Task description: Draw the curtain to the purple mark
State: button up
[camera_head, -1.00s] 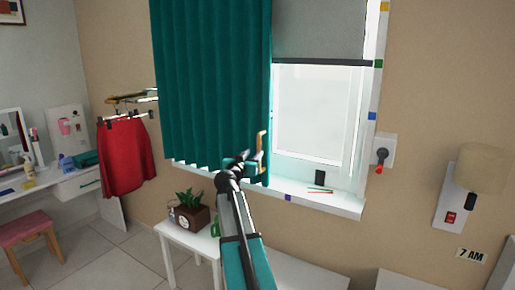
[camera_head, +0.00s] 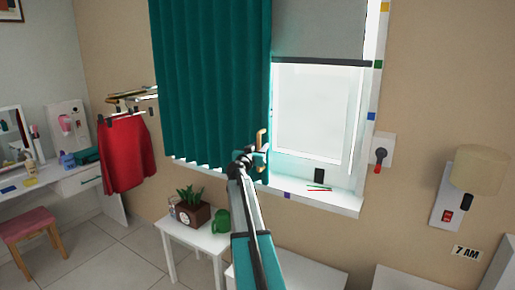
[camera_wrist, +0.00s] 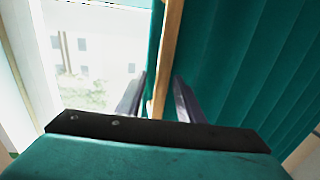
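The teal curtain (camera_head: 210,80) hangs over the left part of the window, its right edge near the window's middle. A wooden handle (camera_head: 262,139) hangs at that edge. The purple mark (camera_head: 287,195) is on the front of the sill, a little right of the curtain's edge. My gripper (camera_head: 258,158) is at the lower part of the handle. In the wrist view, the handle (camera_wrist: 167,60) runs between the two spread fingers of my gripper (camera_wrist: 160,88), with the curtain (camera_wrist: 240,70) to the right. I cannot tell whether either finger touches the handle.
A grey blind (camera_head: 320,30) covers the upper window. A black object (camera_head: 319,175) and pencils (camera_head: 319,188) lie on the sill (camera_head: 335,200). A white table (camera_head: 188,234) with a plant (camera_head: 190,196) and a green watering can (camera_head: 221,221) stands below left. A red-handled switch (camera_head: 380,155) is right.

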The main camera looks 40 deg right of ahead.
grip_shut()
jog(key=shift+s+f, duration=0.15)
